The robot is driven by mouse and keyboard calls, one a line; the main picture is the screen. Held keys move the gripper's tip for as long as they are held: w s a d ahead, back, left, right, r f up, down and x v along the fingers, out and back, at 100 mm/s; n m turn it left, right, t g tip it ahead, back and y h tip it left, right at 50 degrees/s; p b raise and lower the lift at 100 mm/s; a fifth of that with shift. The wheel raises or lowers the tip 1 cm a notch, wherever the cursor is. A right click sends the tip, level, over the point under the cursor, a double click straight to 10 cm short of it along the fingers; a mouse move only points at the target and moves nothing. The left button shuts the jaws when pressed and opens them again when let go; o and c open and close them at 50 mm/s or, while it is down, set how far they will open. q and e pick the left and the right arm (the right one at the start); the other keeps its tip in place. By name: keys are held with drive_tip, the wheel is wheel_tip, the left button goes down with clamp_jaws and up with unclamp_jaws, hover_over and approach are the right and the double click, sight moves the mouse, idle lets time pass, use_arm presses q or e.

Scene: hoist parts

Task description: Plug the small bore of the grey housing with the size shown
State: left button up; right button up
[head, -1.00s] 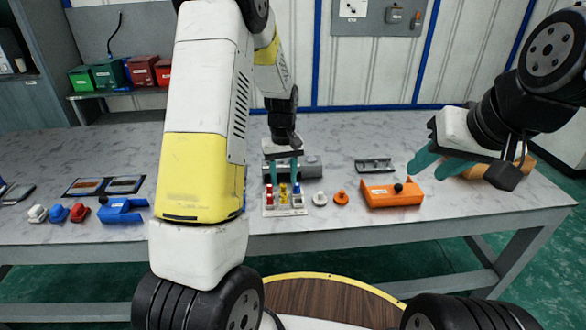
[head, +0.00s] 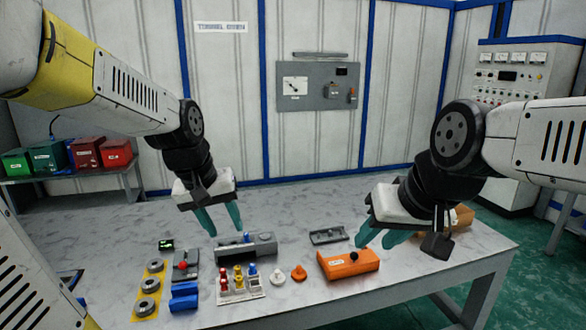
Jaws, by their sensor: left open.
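The grey housing (head: 263,245) lies on the table below my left gripper, with a small blue spot on it; I cannot tell whether that is a plug in a bore. A white tray (head: 243,294) in front of it holds red (head: 223,285), yellow (head: 238,277) and blue (head: 252,275) plugs. A small black display (head: 166,244) with green marks stands to the left; its reading is too small to make out. My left gripper (head: 219,220) is open and empty above the housing's left end. My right gripper (head: 381,240) is open beside the orange block.
A white knob-like part (head: 277,277) and an orange one (head: 299,273) lie right of the tray. An orange block (head: 349,265) and a dark grey plate (head: 328,236) lie further right. Left are a yellow strip (head: 149,300) with grey rings and a blue block (head: 184,298).

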use_arm(q)
drive_tip(key=s+r+m+t, duration=0.2)
drive_tip(key=s+r, duration=0.2)
drive_tip(key=s, duration=0.7)
drive_tip(key=shift+d, duration=0.4)
